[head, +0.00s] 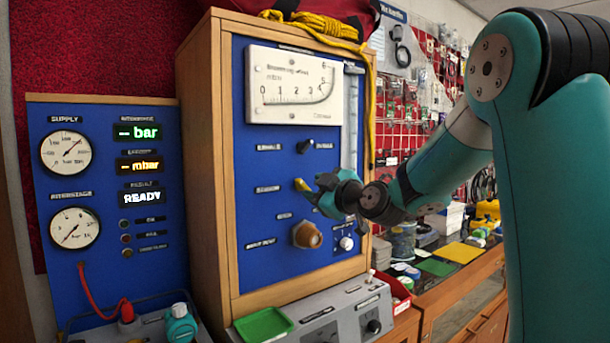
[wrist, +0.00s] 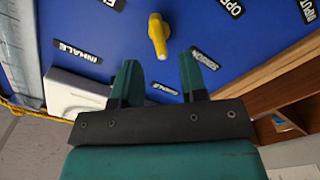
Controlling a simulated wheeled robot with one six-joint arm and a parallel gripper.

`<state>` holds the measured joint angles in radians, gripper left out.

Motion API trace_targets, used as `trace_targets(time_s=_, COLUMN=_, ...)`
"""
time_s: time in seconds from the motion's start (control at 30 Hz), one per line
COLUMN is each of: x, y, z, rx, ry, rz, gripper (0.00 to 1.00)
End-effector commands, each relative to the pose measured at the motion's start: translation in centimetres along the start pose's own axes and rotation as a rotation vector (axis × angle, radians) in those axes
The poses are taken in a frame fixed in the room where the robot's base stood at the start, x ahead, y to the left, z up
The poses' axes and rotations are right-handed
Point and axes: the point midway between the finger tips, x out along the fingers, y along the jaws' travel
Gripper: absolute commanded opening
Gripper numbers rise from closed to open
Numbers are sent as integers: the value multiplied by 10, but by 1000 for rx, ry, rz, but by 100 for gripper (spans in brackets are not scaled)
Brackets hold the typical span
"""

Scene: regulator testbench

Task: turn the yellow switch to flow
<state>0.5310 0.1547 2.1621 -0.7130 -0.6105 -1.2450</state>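The yellow switch (head: 301,185) sits on the blue front panel (head: 262,222) of the wood-framed testbench, left of my gripper (head: 318,187). In the wrist view the yellow switch (wrist: 158,36) is a small lever on the blue panel, its length running roughly up and down the picture. My gripper (wrist: 158,68) is open, with its two green fingers apart and nothing between them. The switch shows just beyond the fingertips, roughly centred between them, and does not look touched. I cannot read a flow label beside the switch.
A black knob (head: 306,146) is above the switch and a brown round knob (head: 307,235) below it. A white gauge (head: 292,87) fills the panel top. A grey control box (head: 330,318) and green tray (head: 264,325) stand below. A yellow cord (head: 368,110) hangs at the right edge.

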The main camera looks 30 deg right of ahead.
Motion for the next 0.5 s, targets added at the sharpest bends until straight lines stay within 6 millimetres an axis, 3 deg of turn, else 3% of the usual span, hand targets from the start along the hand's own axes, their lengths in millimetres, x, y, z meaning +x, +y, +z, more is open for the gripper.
trace_targets(time_s=0.2, x=36, y=2, z=-2, rx=1, ry=0, rz=-2, gripper=39)
trace_targets(time_s=0.5, x=48, y=0, z=0, rx=-1, ry=0, rz=1, gripper=39)
